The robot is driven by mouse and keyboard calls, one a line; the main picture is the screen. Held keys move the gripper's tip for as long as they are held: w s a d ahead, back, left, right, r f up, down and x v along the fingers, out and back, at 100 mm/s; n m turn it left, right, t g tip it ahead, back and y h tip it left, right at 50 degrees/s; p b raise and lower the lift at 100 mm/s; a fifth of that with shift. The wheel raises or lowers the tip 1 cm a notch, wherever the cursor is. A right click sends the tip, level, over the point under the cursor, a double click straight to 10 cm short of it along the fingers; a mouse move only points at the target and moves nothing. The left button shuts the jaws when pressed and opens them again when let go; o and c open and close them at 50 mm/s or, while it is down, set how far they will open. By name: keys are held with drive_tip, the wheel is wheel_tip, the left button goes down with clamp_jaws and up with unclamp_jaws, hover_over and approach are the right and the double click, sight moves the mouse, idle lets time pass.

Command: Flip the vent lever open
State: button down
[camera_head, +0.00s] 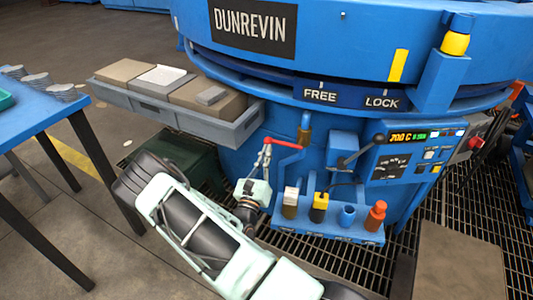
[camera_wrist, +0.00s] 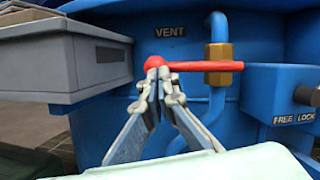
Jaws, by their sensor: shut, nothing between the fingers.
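The red vent lever (camera_wrist: 205,66) lies about level in the wrist view, under the "VENT" label (camera_wrist: 170,31). It runs left from in front of the blue pipe with its brass fitting (camera_wrist: 218,55), and ends in a rounded red knob. In the head view the lever (camera_head: 286,144) shows on the furnace front. My gripper (camera_wrist: 161,72) is shut, its fingertips together at the knob's lower edge and covering part of it. They look close to or touching the knob; I cannot tell which. In the head view my gripper (camera_head: 266,150) is at the lever's left end.
A grey tray of blocks (camera_head: 215,122) juts out left of the lever. Below right is a blue rack (camera_head: 340,234) with several coloured holders. A lever box (camera_head: 342,152) and control panel (camera_head: 405,155) stand to the right. A blue table (camera_head: 45,112) is at far left.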

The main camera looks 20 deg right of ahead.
drive_tip(key=shift+r+m, duration=0.25)
drive_tip(key=shift+m, duration=0.05)
drive_tip(key=shift+w+r+m+g+h+p, duration=0.1)
drive_tip(key=shift+r+m+g+h+p, duration=0.4)
drive_tip(key=shift+r+m+p, duration=0.45)
drive_tip(key=r+m+p, duration=0.2)
drive_tip(key=m, duration=0.1)
drive_tip(key=shift+g+h, duration=0.4)
drive_tip(key=s+d+r+m+g+h+p, duration=0.1)
drive_tip(key=s+d+r+m+g+p, duration=0.3)
drive_tip(key=m, duration=1)
wheel_tip(320, 180, up, 3)
drive_tip(key=s+d+p, duration=0.1)
drive_tip(key=p, duration=0.2)
drive_tip(key=shift+g, duration=0.4)
drive_tip(key=shift+s+d, duration=0.15)
